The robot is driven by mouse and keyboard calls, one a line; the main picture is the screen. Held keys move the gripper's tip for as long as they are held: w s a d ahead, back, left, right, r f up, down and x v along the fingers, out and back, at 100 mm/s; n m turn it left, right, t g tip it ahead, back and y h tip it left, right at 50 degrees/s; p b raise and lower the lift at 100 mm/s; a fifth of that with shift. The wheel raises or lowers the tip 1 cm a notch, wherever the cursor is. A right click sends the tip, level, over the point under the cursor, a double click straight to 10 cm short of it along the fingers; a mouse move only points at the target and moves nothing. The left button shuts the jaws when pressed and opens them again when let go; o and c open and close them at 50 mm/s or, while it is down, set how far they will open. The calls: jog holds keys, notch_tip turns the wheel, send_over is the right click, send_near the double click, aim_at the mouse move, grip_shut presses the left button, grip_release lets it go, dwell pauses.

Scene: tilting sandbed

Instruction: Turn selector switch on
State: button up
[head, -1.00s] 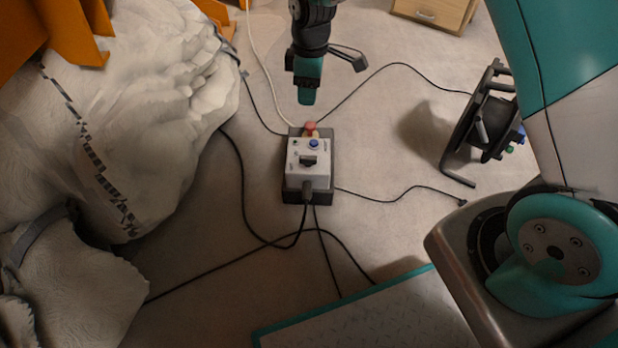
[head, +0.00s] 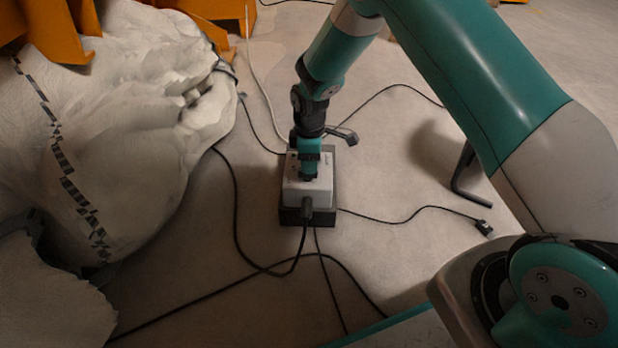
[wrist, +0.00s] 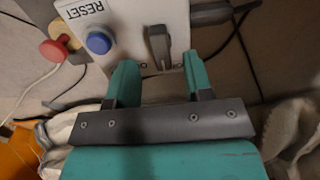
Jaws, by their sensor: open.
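The selector switch (wrist: 158,45) is a dark grey knob on the white face of a control box (head: 307,195). In the wrist view it lies just beyond my fingertips, roughly in line with the gap between them. My gripper (wrist: 160,80) is open, with one teal finger to each side of the gap and nothing between them. In the head view my gripper (head: 309,172) is over the box's top face and hides the switch. Whether the fingers touch the panel I cannot tell.
A blue RESET button (wrist: 99,41) and a red mushroom button (wrist: 52,51) sit to the left of the switch in the wrist view. Black cables (head: 237,200) run across the floor around the box. A large white sack (head: 130,130) stands at left.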

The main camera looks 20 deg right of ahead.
jog(key=shift+f+b, duration=0.7)
jog(key=shift+f, duration=1.2)
grip_shut()
